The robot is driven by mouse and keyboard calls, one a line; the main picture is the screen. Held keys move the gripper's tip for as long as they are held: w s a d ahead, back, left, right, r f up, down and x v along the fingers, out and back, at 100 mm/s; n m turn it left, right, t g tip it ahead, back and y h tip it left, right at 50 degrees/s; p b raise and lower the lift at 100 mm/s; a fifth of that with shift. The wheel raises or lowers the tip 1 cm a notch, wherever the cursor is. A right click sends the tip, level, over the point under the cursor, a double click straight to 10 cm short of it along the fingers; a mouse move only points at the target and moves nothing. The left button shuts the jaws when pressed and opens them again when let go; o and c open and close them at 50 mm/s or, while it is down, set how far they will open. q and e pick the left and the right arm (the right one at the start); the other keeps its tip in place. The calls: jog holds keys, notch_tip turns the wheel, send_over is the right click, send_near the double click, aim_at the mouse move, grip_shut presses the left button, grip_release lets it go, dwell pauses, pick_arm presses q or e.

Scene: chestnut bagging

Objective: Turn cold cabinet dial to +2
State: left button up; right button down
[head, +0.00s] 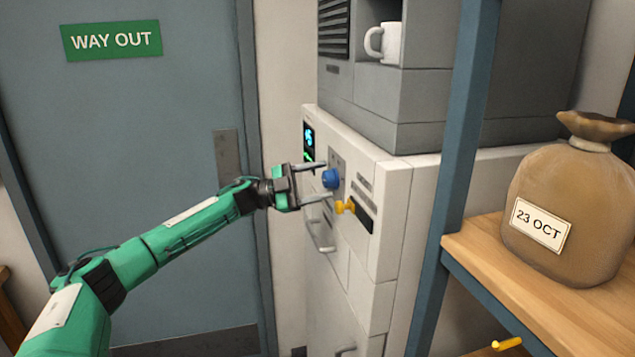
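The cold cabinet (393,180) is a white unit in the middle of the head view. Its blue dial (331,178) sits on a grey plate on the front face. A small dark display (309,140) with cyan marks is to the dial's upper left; I cannot read its value. My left gripper (328,180) is at the dial, with one finger above it and one below. The fingers are apart with gaps to the dial visible, so the gripper is open. The dial's pointer setting cannot be made out. My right gripper is not in view.
A yellow knob (345,207) sits just below the dial, close to my lower finger. A blue shelf post (455,170) stands right of the cabinet. A brown sack (565,190) labelled 23 OCT rests on the wooden shelf (480,242). A white mug (391,43) is above.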

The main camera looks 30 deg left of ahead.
pick_arm(q)
jog(key=b+v, duration=0.5)
jog(key=v, duration=0.8)
jog(key=shift+s+a, duration=0.25)
jog(key=shift+a, duration=0.1)
jog(key=shift+f, duration=0.15)
